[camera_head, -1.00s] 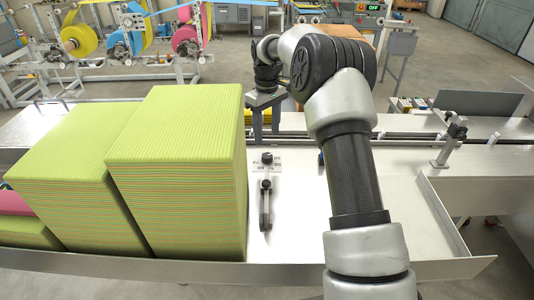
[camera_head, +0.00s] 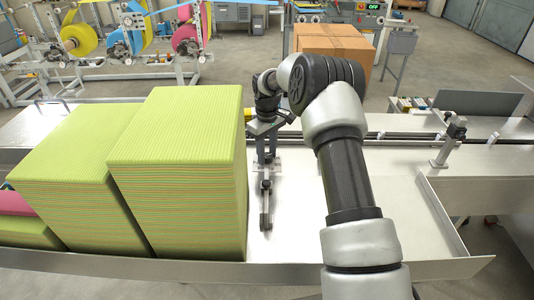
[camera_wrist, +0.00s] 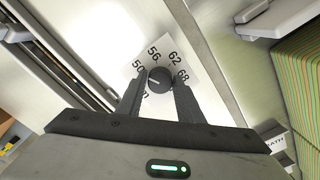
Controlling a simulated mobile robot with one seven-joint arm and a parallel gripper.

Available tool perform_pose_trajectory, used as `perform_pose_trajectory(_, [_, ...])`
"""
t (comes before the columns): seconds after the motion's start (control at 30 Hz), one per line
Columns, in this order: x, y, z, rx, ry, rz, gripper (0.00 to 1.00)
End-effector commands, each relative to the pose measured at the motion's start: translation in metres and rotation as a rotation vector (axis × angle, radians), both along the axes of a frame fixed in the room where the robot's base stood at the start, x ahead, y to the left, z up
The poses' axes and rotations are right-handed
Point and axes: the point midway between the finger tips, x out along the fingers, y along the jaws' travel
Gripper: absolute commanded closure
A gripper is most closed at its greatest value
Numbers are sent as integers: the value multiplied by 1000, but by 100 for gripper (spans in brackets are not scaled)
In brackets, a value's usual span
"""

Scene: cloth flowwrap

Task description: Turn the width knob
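The width knob (camera_wrist: 159,80) is a small dark round knob with a pale pointer line. It sits on a white scale card (camera_wrist: 182,60) with the numbers 50, 56, 62 and 68 readable and another partly hidden. In the wrist view my gripper (camera_wrist: 160,78) has one finger on each side of the knob, close to its edges; the fingers are apart and I cannot tell whether they touch it. In the head view my gripper (camera_head: 266,155) points down over the card, and the knob is mostly hidden behind it.
A tall green-striped cloth stack (camera_head: 180,180) stands just left of my gripper, with a lower stack (camera_head: 65,190) beyond it. A dark lever-like fitting (camera_head: 265,205) lies in front of the knob. The metal tray (camera_head: 300,220) is bare to the right.

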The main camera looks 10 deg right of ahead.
Motion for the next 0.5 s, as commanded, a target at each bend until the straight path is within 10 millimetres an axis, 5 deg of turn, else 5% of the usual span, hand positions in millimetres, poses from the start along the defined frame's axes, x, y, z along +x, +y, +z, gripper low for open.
perform_pose_trajectory(0.13, [0, 0, 0, 0, 0, 0, 92])
perform_pose_trajectory(0.5, [0, 1, 0, 1, -1, -63, 92])
